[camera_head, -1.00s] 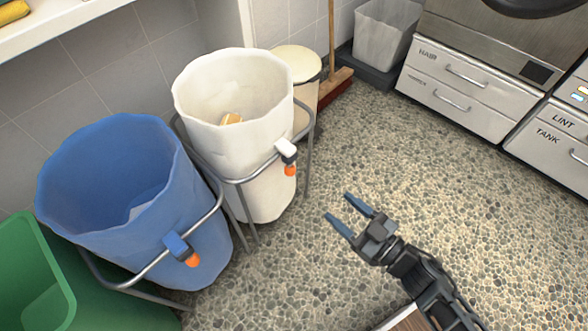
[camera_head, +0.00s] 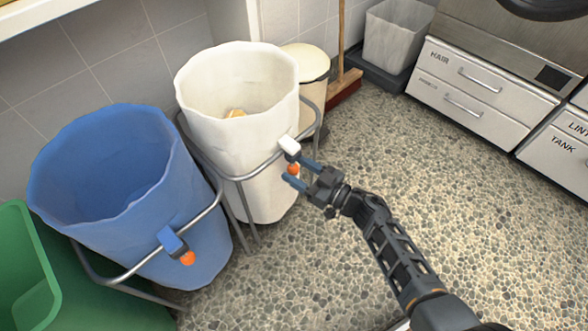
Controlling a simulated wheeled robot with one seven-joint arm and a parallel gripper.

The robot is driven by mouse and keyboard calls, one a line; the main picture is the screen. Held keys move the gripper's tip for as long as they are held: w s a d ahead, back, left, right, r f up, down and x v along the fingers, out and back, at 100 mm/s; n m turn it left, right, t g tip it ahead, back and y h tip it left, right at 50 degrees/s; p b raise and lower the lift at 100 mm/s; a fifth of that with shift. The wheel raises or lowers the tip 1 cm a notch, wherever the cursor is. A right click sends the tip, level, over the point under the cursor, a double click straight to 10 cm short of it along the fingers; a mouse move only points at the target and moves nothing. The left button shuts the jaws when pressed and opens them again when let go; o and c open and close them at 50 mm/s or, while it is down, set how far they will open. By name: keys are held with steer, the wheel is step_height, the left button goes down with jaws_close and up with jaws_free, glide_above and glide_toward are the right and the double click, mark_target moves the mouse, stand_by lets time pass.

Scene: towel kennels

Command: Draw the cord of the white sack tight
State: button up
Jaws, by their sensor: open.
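The white sack (camera_head: 230,143) hangs wide open in a grey metal frame, with something small and yellowish inside. At its front right rim is a white cord lock (camera_head: 288,145) with an orange ball (camera_head: 293,169) hanging below it. My gripper (camera_head: 299,172) is open, its two blue fingers pointing left at the orange ball. The fingertips look to lie on either side of the ball or very close to it; I cannot tell whether they touch it.
A blue sack (camera_head: 120,200) with its own orange ball (camera_head: 187,258) hangs to the left, beside a green bin (camera_head: 25,270). A cream lidded bin (camera_head: 308,63) and a broom (camera_head: 342,85) stand behind. Pebbled floor (camera_head: 440,190) is clear to the right.

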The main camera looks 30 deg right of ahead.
steer(key=shift+x, duration=0.85)
steer(key=shift+c, duration=0.3)
jaws_close()
steer(key=shift+f, duration=0.1)
